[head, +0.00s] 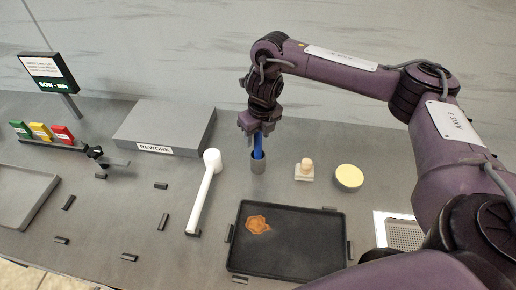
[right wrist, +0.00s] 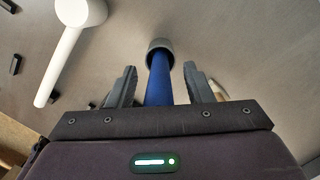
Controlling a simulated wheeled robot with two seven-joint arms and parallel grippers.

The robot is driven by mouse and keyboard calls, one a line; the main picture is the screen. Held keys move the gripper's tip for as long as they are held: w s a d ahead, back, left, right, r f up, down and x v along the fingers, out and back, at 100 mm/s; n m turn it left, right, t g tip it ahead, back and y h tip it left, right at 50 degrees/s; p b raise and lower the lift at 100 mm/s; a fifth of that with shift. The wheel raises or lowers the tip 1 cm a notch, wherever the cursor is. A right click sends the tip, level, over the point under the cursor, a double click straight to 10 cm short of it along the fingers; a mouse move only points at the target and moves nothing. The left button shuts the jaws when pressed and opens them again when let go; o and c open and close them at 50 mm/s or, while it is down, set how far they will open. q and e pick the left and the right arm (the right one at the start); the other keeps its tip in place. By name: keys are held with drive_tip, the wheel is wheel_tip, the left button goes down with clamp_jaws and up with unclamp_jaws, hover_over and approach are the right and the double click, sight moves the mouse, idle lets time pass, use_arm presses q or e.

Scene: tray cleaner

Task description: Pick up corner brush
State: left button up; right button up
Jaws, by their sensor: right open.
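The corner brush appears to be the blue-handled tool (head: 258,145) standing upright in a small grey cup (head: 258,164) behind the black tray. Its lower end is hidden in the cup. My right gripper (head: 257,133) is above the cup, pointing down, with its fingers around the top of the blue handle. In the right wrist view the blue handle (right wrist: 160,82) runs between the two open fingers (right wrist: 160,86), with a visible gap on each side. The grey cup (right wrist: 160,47) shows beyond the fingertips. My left gripper is not in view.
A black tray (head: 290,266) with an orange-brown stain (head: 257,225) lies in front. A white round-headed tool (head: 203,195) lies left of the cup. A stamp-like block (head: 304,171) and a yellow-topped round pad (head: 349,177) stand to the right. A grey REWORK box (head: 165,122) sits behind left.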

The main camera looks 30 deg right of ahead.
clamp_jaws()
